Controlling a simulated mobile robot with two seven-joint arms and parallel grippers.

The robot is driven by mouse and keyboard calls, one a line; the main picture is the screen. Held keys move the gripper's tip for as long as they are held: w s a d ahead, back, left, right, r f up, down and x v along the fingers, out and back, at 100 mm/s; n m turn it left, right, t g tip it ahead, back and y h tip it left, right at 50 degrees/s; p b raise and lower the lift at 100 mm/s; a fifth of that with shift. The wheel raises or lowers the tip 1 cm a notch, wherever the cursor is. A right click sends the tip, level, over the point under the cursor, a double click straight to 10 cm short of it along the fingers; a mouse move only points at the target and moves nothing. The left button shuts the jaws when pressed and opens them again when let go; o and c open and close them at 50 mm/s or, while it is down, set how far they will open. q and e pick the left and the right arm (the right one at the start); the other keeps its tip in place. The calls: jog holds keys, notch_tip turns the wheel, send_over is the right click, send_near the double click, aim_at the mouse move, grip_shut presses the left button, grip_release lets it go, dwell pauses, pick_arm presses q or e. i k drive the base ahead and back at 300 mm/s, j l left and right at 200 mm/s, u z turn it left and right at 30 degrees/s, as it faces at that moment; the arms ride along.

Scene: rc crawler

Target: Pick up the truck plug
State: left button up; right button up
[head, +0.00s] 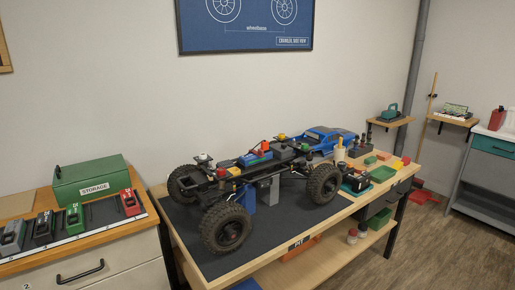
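The crawler truck (250,180) stands on a dark mat (185,222) on the wooden workbench, with its chassis bare and large black tyres. A blue block with small red and green parts (257,155) sits on the chassis. The truck plug is too small to tell apart from the other small parts there. A blue truck body (325,138) lies behind the chassis toward the right. Neither of my grippers is in view.
At the left, a cabinet top holds a green STORAGE box (90,181) and several red, green and dark packs in a row. A black charger-like box (356,184) and green trays (382,174) stand at the bench's right end. The floor (440,240) at right is mostly clear.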

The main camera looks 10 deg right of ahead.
aim_at(265, 145)
jog(key=l+u, duration=0.2)
jog(key=u, duration=0.15)
jog(key=l+u, duration=0.2)
jog(key=u, duration=0.15)
jog(key=l+u, duration=0.45)
jog(key=l, duration=0.2)
jog(key=k+l+u, duration=0.15)
jog(key=l, duration=0.15)
jog(key=l+u, duration=0.2)
jog(key=k+l, duration=0.15)
jog(key=l, duration=0.25)
jog(key=k+l+u, duration=0.1)
jog(key=l, duration=0.25)
jog(key=k+l, duration=0.2)
jog(key=l, duration=0.2)
